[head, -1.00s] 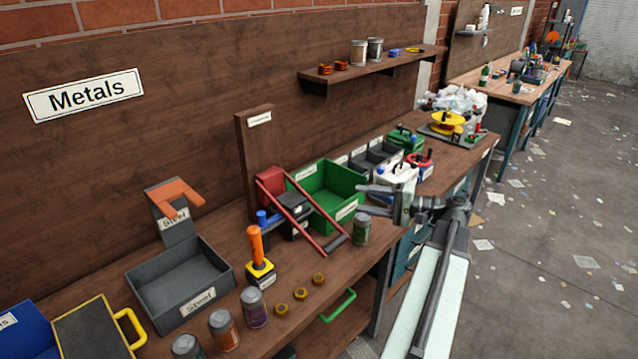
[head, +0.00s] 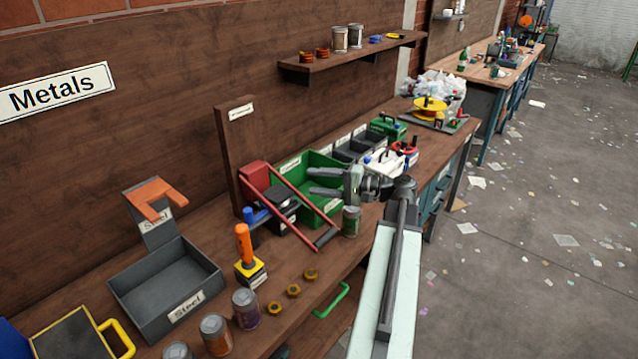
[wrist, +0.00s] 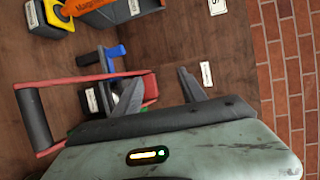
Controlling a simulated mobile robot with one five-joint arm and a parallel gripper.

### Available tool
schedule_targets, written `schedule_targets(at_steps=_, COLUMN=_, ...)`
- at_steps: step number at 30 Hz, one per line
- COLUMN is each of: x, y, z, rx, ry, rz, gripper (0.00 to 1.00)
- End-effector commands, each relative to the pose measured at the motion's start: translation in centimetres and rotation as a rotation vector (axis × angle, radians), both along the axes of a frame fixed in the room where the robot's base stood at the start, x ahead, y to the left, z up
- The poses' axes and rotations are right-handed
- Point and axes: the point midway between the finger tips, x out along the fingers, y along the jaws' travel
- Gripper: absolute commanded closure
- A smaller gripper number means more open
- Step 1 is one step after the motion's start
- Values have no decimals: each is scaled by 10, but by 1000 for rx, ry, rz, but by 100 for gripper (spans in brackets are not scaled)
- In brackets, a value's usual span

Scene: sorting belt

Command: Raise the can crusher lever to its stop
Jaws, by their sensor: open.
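The can crusher has a red block (head: 256,183) against a wooden post, and a lever made of two red bars (head: 297,217). The lever slopes down toward the bench's front edge and ends in a black handle bar (head: 326,237). In the wrist view the handle (wrist: 34,118) is at the left and the red block (wrist: 150,88) is behind my fingers. My gripper (head: 311,181) is open and empty. In the head view its fingers point left over the green bin, above and behind the handle. No contact with the lever is clear.
The green bin (head: 322,208) stands right of the crusher, with a can (head: 351,221) by the handle. Free floor is at the right.

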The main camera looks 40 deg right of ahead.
Motion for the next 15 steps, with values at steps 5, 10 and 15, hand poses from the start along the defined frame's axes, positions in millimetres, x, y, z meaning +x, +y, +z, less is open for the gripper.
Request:
schedule_targets(at_steps=5, x=1, y=0, z=0, rx=0, ry=0, rz=-1, gripper=51)
schedule_targets(at_steps=10, x=1, y=0, z=0, rx=0, ry=0, rz=-2, gripper=79)
schedule_targets(at_steps=15, x=0, y=0, z=0, rx=0, ry=0, rz=-2, gripper=100)
